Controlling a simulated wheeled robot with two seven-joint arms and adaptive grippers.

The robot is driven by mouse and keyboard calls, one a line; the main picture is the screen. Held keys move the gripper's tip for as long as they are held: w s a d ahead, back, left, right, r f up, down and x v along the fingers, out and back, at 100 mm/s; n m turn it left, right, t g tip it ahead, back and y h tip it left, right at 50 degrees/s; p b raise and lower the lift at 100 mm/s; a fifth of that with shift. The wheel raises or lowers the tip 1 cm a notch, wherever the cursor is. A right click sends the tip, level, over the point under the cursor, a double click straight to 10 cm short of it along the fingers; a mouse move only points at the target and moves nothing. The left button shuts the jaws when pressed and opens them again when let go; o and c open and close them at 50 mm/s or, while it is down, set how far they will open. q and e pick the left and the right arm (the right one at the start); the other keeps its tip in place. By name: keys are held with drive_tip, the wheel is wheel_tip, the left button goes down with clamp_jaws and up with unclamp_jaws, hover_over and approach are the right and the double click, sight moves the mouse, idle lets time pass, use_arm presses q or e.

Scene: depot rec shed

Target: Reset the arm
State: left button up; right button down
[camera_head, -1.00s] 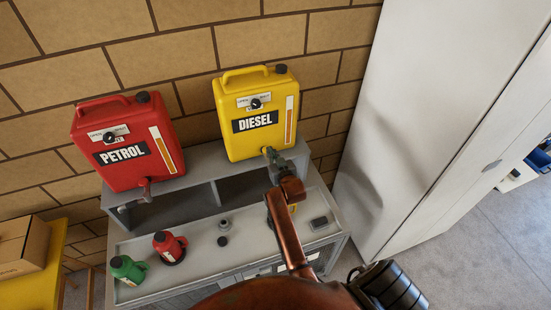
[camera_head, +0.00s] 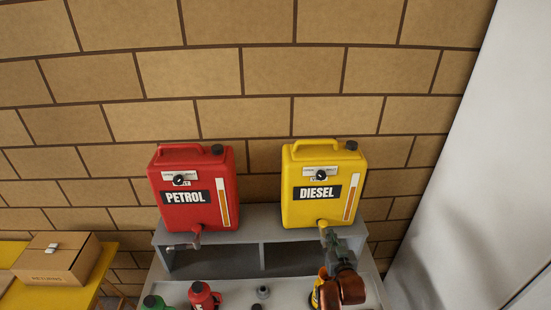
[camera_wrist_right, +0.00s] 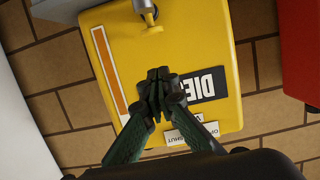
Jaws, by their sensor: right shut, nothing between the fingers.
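My right gripper (camera_head: 326,232) is at the front of the yellow DIESEL can (camera_head: 303,216), close to its tap in the head view. In the wrist view the gripper (camera_wrist_right: 158,78) is shut and empty, its tips over the can's face (camera_wrist_right: 215,20) beside the DIESEL label; the tap (camera_wrist_right: 148,14) is apart from the tips. The gap to the can's face cannot be told. The red PETROL can (camera_head: 209,218) stands to the left. My left gripper is not in view.
Both cans stand on a grey shelf (camera_head: 263,224) over a bench. Green (camera_head: 153,302), red (camera_head: 203,296) and yellow (camera_head: 318,291) bottles stand below; my right arm partly covers the yellow one. A cardboard box (camera_head: 58,262) sits on a yellow table at left. A white cabinet (camera_head: 455,210) stands at right.

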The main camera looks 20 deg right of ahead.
drive_tip(key=s+a+f+n+g+y, duration=0.15)
drive_tip(key=s+f+g, duration=0.35)
drive_tip(key=s, duration=0.7)
drive_tip(key=s+a+f+g, duration=0.2)
drive_tip(key=s+f, duration=0.5)
drive_tip(key=s, duration=0.5)
drive_tip(key=s+a+f+n+g+y, duration=0.1)
drive_tip(key=s+f+g, duration=0.4)
drive_tip(key=s, duration=0.8)
wheel_tip(320, 180, down, 40)
drive_tip(key=a+b, duration=0.2)
drive_tip(key=b, duration=0.8)
use_arm(q)
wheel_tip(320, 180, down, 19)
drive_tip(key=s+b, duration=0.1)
drive_tip(key=b, duration=0.7)
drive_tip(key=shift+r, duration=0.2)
use_arm(e)
drive_tip(key=s+f+g, duration=0.1)
drive_tip(key=s+f, duration=0.9)
drive_tip(key=f, duration=0.3)
drive_tip(key=s+f+n, duration=0.1)
drive_tip(key=s+f, duration=0.9)
drive_tip(key=f, duration=0.3)
drive_tip(key=shift+s+d+f+g+y, duration=0.15)
drive_tip(key=shift+s+f+g+y, duration=0.05)
drive_tip(key=shift+f+g+y, duration=0.2)
